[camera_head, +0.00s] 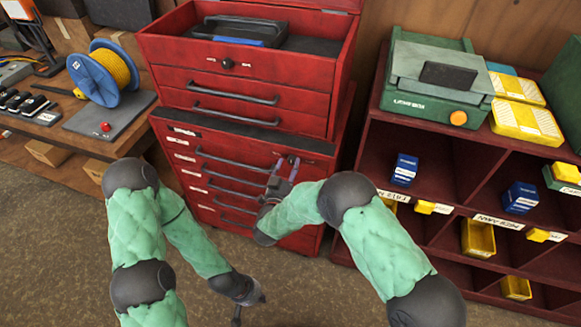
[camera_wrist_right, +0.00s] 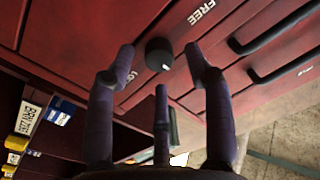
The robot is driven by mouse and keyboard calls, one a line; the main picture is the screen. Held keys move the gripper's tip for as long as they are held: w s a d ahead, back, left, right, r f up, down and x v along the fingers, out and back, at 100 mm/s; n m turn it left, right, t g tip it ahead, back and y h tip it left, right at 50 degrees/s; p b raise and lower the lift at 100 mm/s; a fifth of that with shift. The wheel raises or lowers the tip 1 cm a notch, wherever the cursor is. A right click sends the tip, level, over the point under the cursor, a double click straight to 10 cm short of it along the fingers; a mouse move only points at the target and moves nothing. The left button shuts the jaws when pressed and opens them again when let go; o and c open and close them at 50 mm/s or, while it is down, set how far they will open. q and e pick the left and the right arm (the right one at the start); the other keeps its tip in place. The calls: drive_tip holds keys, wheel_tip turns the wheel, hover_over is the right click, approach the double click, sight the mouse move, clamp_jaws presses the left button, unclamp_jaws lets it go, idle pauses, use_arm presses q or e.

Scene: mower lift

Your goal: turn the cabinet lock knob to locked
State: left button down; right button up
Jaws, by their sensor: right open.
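The dark round lock knob (camera_wrist_right: 159,53) sits on the red cabinet (camera_wrist_right: 75,45) front in the right wrist view. A small white mark shows on its lower right edge. A white "FREE" label (camera_wrist_right: 201,12) is up and right of it. My right gripper (camera_head: 287,160) is open at the upper right of the lower cabinet. In the wrist view its purple fingers (camera_wrist_right: 160,62) stand on either side of the knob, with gaps; contact is not visible. In the head view the gripper hides this knob. My left gripper (camera_head: 250,298) hangs low over the floor; its jaws are unclear.
A red top chest (camera_head: 275,95) with its own dark knob (camera_head: 226,63) sits above the drawers. Dark drawer handles (camera_head: 232,160) lie left of my right gripper. A red shelf unit (camera_head: 375,150) with bins stands close on the right. The workbench (camera_head: 70,135) with a cable reel (camera_head: 103,75) is left.

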drive_tip(key=shift+x, duration=0.8)
drive_tip(key=shift+c, duration=0.3)
clamp_jaws()
